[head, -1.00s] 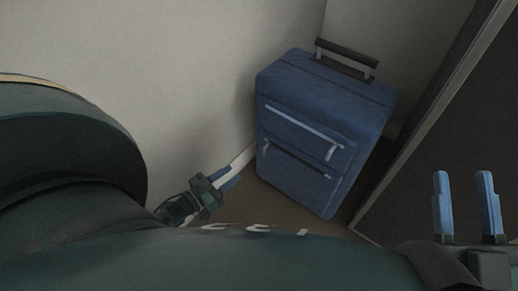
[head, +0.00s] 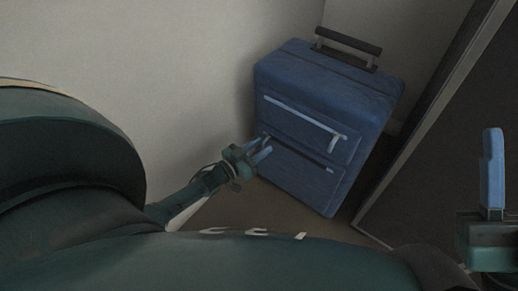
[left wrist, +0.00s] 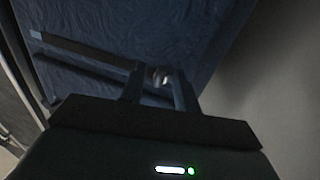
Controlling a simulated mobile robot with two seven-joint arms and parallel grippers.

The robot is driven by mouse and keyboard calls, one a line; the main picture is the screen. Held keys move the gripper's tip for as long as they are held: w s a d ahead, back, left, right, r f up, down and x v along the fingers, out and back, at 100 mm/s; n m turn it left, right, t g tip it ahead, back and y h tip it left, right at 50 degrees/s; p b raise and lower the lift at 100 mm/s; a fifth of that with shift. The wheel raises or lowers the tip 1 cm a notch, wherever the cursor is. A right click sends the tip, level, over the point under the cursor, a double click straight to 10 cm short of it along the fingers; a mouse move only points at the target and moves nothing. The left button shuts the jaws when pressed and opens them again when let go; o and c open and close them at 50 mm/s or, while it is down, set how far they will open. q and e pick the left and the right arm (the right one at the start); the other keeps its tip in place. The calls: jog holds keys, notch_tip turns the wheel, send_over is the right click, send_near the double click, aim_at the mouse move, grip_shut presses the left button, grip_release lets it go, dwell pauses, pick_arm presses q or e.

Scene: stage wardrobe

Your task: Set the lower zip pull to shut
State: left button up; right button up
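A blue suitcase (head: 310,95) stands upright in the corner. Its upper zip runs as a light line with a hanging pull (head: 336,143) near the right end. The lower zip (head: 300,156) is a dark line with a short light stretch at its right end. My left gripper (head: 266,144) is at the lower zip's left end. In the left wrist view, its two fingers (left wrist: 159,88) are apart, with a small shiny piece, seemingly the lower zip pull (left wrist: 160,75), between them. Contact cannot be told. My right gripper (head: 492,165) shows only one finger at the right edge.
The suitcase's raised handle (head: 347,42) is at its top. A pale wall (head: 190,60) stands close on the left. A dark panel with a light edge (head: 440,160) stands on the right. A little bare floor (head: 250,212) shows in front of the suitcase.

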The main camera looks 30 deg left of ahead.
pick_arm(q)
jog(key=shift+c, duration=0.4)
grip_shut()
